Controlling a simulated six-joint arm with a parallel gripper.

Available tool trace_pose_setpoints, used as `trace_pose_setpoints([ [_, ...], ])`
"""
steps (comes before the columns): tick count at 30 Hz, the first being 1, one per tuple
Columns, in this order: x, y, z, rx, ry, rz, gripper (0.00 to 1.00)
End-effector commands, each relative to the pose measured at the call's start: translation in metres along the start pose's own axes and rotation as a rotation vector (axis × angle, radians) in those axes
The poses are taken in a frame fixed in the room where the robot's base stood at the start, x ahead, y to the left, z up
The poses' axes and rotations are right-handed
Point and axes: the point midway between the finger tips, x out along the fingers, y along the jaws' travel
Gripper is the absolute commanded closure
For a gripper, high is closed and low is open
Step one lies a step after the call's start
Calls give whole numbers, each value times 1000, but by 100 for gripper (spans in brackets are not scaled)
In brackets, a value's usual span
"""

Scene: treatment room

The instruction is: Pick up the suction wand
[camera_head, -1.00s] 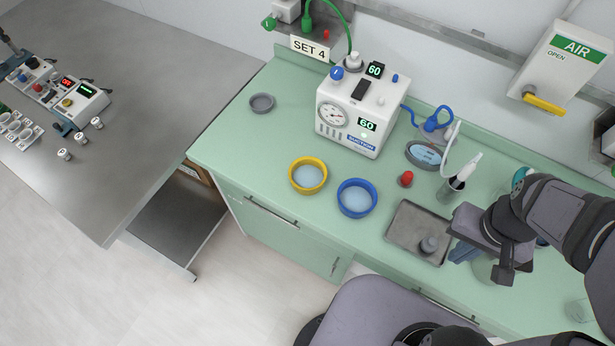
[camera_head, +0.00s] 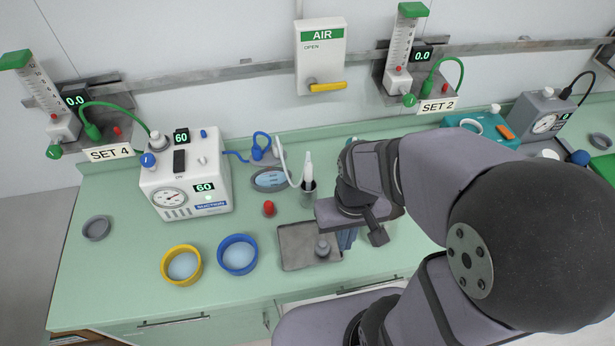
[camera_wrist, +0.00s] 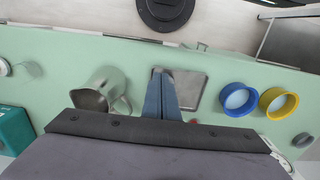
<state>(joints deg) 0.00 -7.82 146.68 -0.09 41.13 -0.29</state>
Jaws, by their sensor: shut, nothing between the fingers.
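The white suction wand (camera_head: 308,166) stands upright, tip up, in a small metal cup (camera_head: 308,196) on the green counter in the head view. A pale tube runs from it to the left. My gripper (camera_head: 346,240) is shut and empty, with blue-grey fingers pointing down, to the right of and nearer than the wand, apart from it. In the wrist view the shut fingers (camera_wrist: 161,97) show over the edge of the metal tray. The wand is not visible there.
A metal tray (camera_head: 290,260) holds a small grey weight-like piece (camera_head: 322,248). Blue (camera_head: 238,254) and yellow (camera_head: 181,265) bowls and a suction machine (camera_head: 183,180) stand left. A red knob (camera_head: 269,208) is left of the cup. A jug (camera_wrist: 104,88) is beside the fingers.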

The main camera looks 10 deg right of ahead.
Motion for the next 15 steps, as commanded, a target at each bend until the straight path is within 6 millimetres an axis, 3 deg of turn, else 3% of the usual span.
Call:
trace_pose_setpoints([
  [8,0,0,0,0,0,0,100],
  [13,0,0,0,0,0,0,64],
  [15,0,0,0,0,0,0,60],
])
